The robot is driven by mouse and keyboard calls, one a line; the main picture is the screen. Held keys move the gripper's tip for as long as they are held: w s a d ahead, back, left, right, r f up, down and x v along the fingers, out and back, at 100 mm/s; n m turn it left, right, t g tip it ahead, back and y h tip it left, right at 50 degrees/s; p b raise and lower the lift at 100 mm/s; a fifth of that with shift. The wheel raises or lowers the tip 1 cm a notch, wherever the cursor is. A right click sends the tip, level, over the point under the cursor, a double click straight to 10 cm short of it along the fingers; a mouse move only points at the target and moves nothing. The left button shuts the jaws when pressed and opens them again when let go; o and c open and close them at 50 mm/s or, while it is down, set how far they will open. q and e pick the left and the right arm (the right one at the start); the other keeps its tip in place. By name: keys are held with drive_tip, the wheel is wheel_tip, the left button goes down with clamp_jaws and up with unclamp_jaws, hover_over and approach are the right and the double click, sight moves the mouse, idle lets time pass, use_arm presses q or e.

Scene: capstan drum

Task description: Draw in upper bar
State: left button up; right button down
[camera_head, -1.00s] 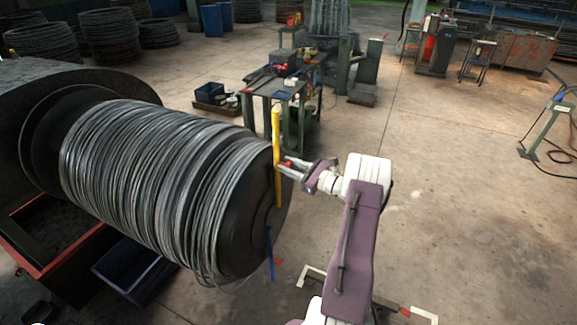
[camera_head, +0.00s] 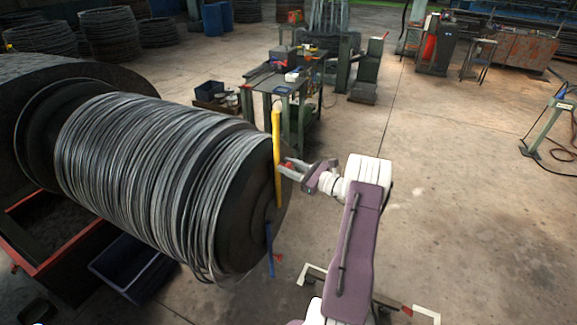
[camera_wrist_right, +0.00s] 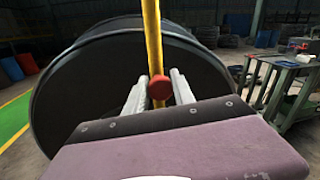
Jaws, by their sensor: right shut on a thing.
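The upper bar is a yellow upright bar (camera_head: 277,150) at the end face of the wire-wound drum (camera_head: 243,215). It also shows in the right wrist view (camera_wrist_right: 152,35), in front of the drum's dark face. A red knob (camera_wrist_right: 160,87) is on the bar's near side. My right gripper (camera_head: 288,168) is at the bar's mid-height, with its fingers on both sides of the red knob (camera_wrist_right: 160,100), shut on it. A shorter blue bar (camera_head: 269,248) is lower on the drum face, with a small red knob (camera_head: 278,257). My left gripper is out of view.
A blue bin (camera_head: 135,268) and a red-edged frame (camera_head: 60,255) lie below the drum. A workbench (camera_head: 285,85) with tools stands behind it. The concrete floor (camera_head: 450,190) to the right is largely clear.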

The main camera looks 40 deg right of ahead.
wheel_tip(320, 180, down, 14)
drive_tip(key=b, duration=1.1)
drive_tip(key=shift+f, duration=0.25)
drive_tip(key=shift+s+a, duration=0.1)
drive_tip(key=c, duration=1.4)
unclamp_jaws()
drive_tip(key=shift+f, duration=0.1)
drive_tip(key=o, duration=0.3)
